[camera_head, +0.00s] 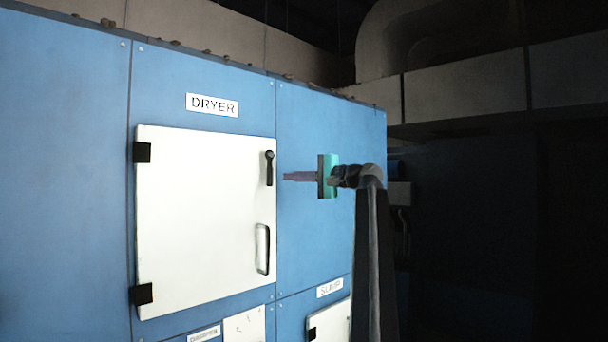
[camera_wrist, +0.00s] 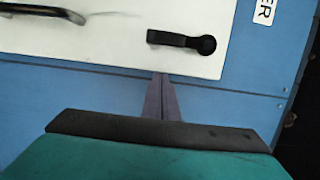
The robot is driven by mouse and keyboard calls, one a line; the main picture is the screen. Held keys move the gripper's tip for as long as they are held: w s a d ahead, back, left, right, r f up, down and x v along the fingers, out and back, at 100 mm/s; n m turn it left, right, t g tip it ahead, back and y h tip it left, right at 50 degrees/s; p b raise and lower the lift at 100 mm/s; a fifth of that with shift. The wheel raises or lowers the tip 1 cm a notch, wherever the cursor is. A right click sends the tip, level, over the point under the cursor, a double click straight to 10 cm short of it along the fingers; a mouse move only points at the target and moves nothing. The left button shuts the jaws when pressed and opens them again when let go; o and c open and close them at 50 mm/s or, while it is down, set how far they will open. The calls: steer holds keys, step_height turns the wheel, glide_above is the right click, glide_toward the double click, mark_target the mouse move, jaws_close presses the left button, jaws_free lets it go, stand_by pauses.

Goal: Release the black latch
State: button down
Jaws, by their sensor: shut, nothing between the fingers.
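The black latch (camera_head: 269,168) is a lever on the right edge of a white dryer door (camera_head: 200,225). In the head view it hangs roughly upright, with its round pivot at the top. In the wrist view the latch (camera_wrist: 182,41) lies across the picture with its round pivot at the right. My gripper (camera_head: 285,177) is shut and empty, its fingers pointing left at the latch. In the wrist view the fingertips (camera_wrist: 161,76) appear just below the lever at the door's edge. Whether they touch anything cannot be told.
A black handle (camera_head: 262,249) sits below the latch on the door, and shows in the wrist view (camera_wrist: 45,10). Black hinges (camera_head: 142,152) are on the door's left side. A smaller white door (camera_head: 330,322) is at lower right. The blue panel (camera_head: 325,240) around my gripper is flat and clear.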

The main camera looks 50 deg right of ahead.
mark_target(270, 169)
steer(key=shift+a+p, duration=0.6)
steer(key=shift+a, duration=1.35)
